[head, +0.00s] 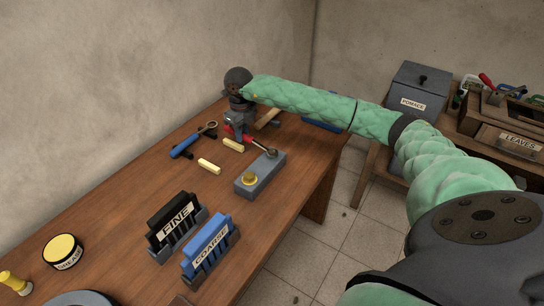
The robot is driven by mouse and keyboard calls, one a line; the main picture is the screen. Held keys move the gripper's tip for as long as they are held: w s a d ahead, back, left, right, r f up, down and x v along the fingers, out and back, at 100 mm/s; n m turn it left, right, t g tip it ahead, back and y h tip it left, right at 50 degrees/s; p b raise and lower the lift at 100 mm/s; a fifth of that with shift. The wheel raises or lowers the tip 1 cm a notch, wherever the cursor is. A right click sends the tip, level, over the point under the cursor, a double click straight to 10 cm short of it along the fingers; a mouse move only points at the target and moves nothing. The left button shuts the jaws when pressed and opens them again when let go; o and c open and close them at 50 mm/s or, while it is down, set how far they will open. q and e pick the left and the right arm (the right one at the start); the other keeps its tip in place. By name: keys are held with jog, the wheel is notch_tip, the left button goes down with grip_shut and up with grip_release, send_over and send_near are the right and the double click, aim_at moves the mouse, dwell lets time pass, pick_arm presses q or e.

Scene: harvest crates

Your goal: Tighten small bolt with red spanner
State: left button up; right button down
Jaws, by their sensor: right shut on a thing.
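My right gripper (235,124) reaches over the far part of the wooden bench and is shut on the red spanner (248,139). The spanner's grey head lies at the far end of a grey block (262,173). A small bolt there is hard to make out under the spanner head, so I cannot tell whether the head is seated on it. A larger brass-coloured bolt (249,179) stands at the block's near end. My left gripper is not in view.
Pale yellow sticks (209,166) lie near the block. Holders labelled FINE (175,228) and COARSE (210,247) stand nearer, with a GREASE tin (63,251) at left. A POMACE bin (414,92) and a LEAVES crate (508,140) are at right. The bench's left middle is clear.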

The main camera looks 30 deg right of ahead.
jog(key=shift+b, duration=0.3)
jog(key=shift+r, duration=0.4)
dwell(0.6)
jog(key=shift+b, duration=0.4)
jog(key=shift+r, duration=0.3)
dwell(0.7)
jog(key=shift+b, duration=0.3)
jog(key=shift+r, duration=0.35)
dwell(0.5)
jog(key=shift+r, duration=1.55)
jog(key=shift+r+p, duration=0.65)
jog(key=shift+r, duration=1.35)
